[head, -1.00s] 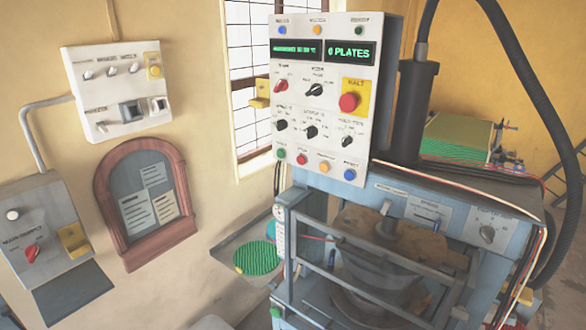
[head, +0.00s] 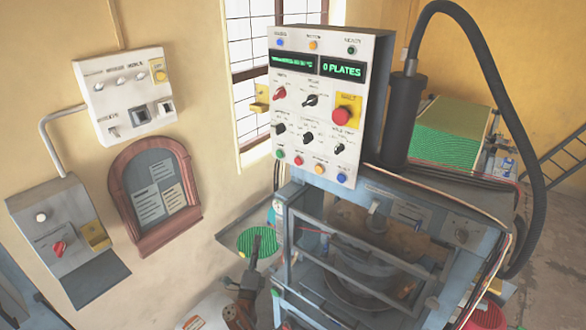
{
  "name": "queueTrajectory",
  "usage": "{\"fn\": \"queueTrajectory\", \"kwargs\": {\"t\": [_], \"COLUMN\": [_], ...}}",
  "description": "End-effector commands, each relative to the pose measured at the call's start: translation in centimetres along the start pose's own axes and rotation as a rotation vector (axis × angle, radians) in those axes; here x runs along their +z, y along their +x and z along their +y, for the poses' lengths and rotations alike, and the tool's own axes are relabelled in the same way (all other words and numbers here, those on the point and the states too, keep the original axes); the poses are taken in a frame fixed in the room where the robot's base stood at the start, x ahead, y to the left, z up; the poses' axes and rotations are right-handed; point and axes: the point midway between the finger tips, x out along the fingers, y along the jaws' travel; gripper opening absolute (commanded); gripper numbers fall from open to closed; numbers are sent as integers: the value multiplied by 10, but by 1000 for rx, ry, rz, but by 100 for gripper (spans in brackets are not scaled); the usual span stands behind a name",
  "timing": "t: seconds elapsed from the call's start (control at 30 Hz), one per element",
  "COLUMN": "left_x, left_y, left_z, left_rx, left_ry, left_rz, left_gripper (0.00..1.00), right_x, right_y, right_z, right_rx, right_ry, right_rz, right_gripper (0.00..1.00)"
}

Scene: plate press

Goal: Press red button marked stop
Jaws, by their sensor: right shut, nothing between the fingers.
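The control panel (head: 330,95) stands on top of the press and faces me. Its bottom row has a green button, a small red button (head: 299,160), an amber button and a blue button. The small labels above them are too fine to read. A large red mushroom button (head: 343,114) sits on a yellow plate higher on the right, which looked marked HALT in the earlier frame. My right gripper (head: 256,245) is shut and empty, pointing up below the panel, in front of the green round plate, well apart from the buttons. My left gripper is not in view.
The blue press frame (head: 345,262) with its bars fills the lower right. A side tray (head: 232,232) holds a green ribbed disc (head: 258,241). A thick black hose (head: 488,65) arches at right. Wall boxes (head: 130,90) and a notice board (head: 155,195) are at left.

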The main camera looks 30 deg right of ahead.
Motion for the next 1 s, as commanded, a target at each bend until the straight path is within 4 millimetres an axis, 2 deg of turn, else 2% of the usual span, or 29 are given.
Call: {"fn": "queueTrajectory", "kwargs": {"t": [0.03, 0.1, 0.2, 0.3, 0.37, 0.47, 0.83, 1.0], "left_x": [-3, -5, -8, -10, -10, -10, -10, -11], "left_y": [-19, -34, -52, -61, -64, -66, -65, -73], "left_z": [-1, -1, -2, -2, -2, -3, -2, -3], "left_rx": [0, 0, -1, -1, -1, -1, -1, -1], "left_ry": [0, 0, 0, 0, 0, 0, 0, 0], "left_rz": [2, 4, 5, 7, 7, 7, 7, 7], "left_gripper": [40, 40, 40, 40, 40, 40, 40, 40], "right_x": [14, 18, 21, 24, 27, 29, 28, 18], "right_y": [32, 57, 76, 79, 79, 78, 78, 88], "right_z": [-67, -134, -205, -241, -253, -260, -259, -260], "right_rx": [-63, -126, -182, -198, -199, -197, -197, -198], "right_ry": [175, 422, 750, 972, 1055, 1125, 1133, 1130], "right_rz": [103, 252, 443, 572, 619, 661, 667, 665], "right_gripper": [0, 0, 0, 0, 0, 0, 0, 0]}}
